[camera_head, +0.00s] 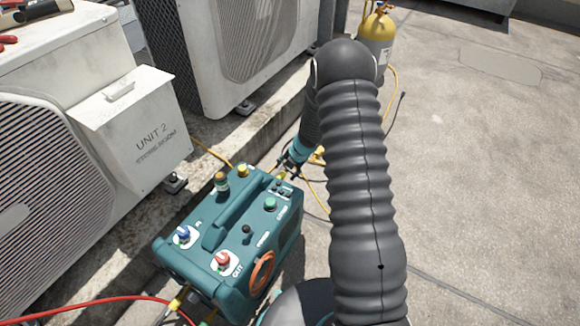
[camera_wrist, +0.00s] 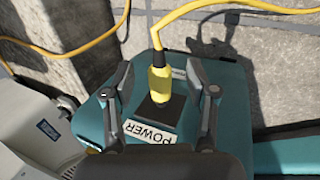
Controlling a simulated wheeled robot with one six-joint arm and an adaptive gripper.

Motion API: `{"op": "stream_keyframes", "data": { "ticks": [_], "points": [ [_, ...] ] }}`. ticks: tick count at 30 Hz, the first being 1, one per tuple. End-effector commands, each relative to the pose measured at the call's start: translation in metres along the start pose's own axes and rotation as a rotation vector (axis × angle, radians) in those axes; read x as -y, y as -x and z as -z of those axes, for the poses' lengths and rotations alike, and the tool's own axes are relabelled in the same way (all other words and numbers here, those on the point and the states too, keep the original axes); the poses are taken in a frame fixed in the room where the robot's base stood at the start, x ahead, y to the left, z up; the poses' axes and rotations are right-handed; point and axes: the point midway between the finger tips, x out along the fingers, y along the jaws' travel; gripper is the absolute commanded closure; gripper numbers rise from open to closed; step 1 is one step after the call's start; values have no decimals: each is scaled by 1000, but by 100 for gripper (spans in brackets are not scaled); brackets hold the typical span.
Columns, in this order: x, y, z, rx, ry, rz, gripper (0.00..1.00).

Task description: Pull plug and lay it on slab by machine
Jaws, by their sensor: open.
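The yellow plug (camera_wrist: 159,82) stands in the dark socket (camera_wrist: 157,107) above the "POWER" label on the teal machine (camera_wrist: 232,82). Its yellow cord (camera_wrist: 200,8) runs off upward and to the right in the wrist view. My gripper (camera_wrist: 165,95) is open, with one finger on each side of the plug and a gap on both sides. In the head view the teal machine (camera_head: 222,235) stands on the ground, and my gripper (camera_head: 287,165) is at its far end. The plug is hidden there. Concrete slab (camera_head: 470,170) spreads to the right.
White condenser units (camera_head: 235,50) stand on a low concrete ledge at the left, one with a "UNIT 2" box (camera_head: 145,125). A yellow gas cylinder (camera_head: 378,30) stands at the back. A red hose (camera_head: 85,305) crosses bottom left. The right side is open ground.

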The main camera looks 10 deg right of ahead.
Motion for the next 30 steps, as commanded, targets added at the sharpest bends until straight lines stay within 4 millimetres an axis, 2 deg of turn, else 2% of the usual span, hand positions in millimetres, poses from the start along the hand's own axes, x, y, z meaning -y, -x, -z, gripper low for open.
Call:
{"op": "stream_keyframes", "data": {
  "ticks": [4, 13, 14, 18, 21, 22, 23, 26, 30],
  "points": [
    [0, -9, 0, 0, 1, 0, 43],
    [0, -11, 0, 0, 0, 0, 43],
    [0, -11, 0, 0, 0, 0, 45],
    [0, -11, 0, 0, 0, 0, 80],
    [0, -11, 0, 0, 0, 0, 100],
    [0, -11, 0, 0, 0, 0, 100],
    [0, -11, 0, 0, 0, 0, 75],
    [0, -11, 0, 0, 0, 0, 100],
    [0, -11, 0, 0, 0, 1, 100]
  ]
}}
